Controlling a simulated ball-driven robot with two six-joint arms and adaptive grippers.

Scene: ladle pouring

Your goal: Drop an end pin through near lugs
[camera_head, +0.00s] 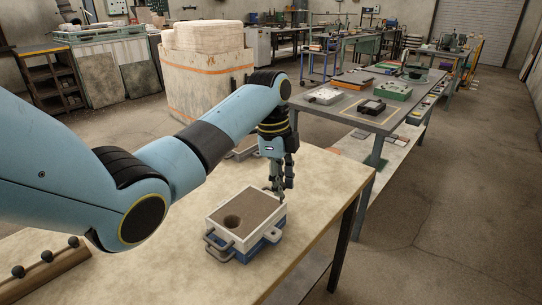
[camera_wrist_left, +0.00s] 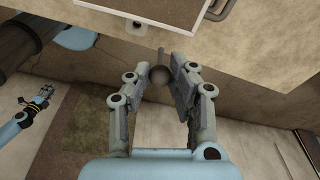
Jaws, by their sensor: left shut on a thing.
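A moulding box stands on the bench, with a white upper frame (camera_head: 250,225) and a blue lower frame (camera_head: 262,246). Dark sand with a round hole fills its top. A grey lug (camera_head: 273,234) sticks out at its right side. In the left wrist view, a lug with a hole (camera_wrist_left: 135,27) shows at the box's edge. My left gripper (camera_head: 279,192) is beside the box's back right corner, shut on a ball-headed pin (camera_wrist_left: 160,76). The pin is apart from that lug in the picture. My right gripper (camera_wrist_left: 41,94) looks small at the left of the wrist view; its jaws are unclear.
A wooden rack (camera_head: 48,268) with several ball-headed pins lies at the lower left. Another box (camera_head: 243,152) is partly hidden behind my arm. Bare bench surrounds the moulding box; its right edge is close. A grey table (camera_head: 330,117) stands beyond.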

